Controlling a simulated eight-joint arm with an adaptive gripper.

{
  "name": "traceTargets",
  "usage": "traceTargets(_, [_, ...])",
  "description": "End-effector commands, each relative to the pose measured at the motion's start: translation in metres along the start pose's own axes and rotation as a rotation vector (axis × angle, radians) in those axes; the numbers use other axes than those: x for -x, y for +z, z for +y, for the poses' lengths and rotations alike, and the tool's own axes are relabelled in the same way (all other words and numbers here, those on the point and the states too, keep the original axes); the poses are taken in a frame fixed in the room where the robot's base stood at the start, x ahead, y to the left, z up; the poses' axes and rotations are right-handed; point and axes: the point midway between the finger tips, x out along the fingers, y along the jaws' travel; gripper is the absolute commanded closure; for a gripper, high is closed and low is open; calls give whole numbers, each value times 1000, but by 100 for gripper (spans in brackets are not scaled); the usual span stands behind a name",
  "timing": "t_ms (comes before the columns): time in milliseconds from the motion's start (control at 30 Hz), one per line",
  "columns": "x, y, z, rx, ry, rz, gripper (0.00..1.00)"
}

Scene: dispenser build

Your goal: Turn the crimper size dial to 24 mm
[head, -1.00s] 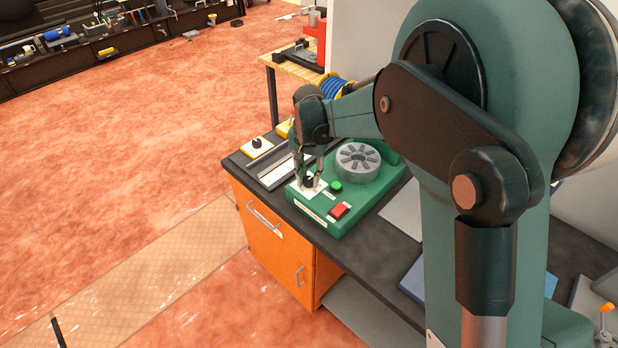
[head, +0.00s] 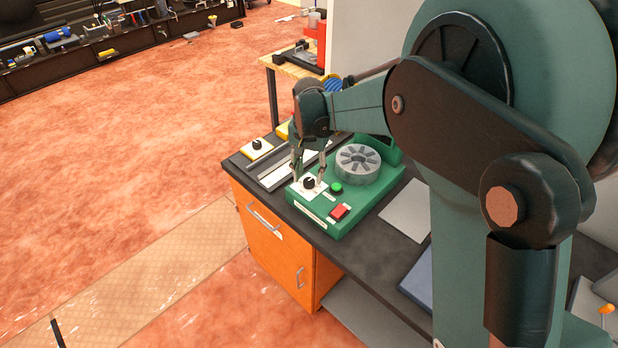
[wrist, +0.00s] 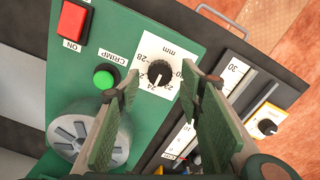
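The green crimper (head: 352,207) stands on the dark bench top. Its size dial (head: 309,183) is a black knob on a white plate at the front left corner; the wrist view shows the dial (wrist: 158,73) with "mm" and numbers around it. The white pointer mark points down in that view, around the 22–24 labels; the exact setting is too small to tell. My gripper (head: 308,170) is above the plate with its fingers spread. In the wrist view my gripper (wrist: 160,74) has one finger on each side of the knob, with gaps between.
A green CRIMP button (wrist: 105,77), a red ON switch (wrist: 74,23) and a grey slotted crimp head (head: 358,164) sit close by on the crimper. A scale rail (head: 282,170) and a smaller yellow-edged dial box (head: 257,146) lie to its left.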

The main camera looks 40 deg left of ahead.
Motion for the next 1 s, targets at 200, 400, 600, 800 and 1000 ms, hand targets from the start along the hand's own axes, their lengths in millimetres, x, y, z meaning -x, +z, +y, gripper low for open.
traceTargets(200, [35, 0, 0, 0, 0, 0, 63])
traceTargets(400, [66, 0, 0, 0, 0, 0, 63])
traceTargets(600, [87, 0, 0, 0, 0, 0, 63])
traceTargets(800, [95, 0, 0, 0, 0, 0, 63])
traceTargets(1000, [95, 0, 0, 0, 0, 0, 63])
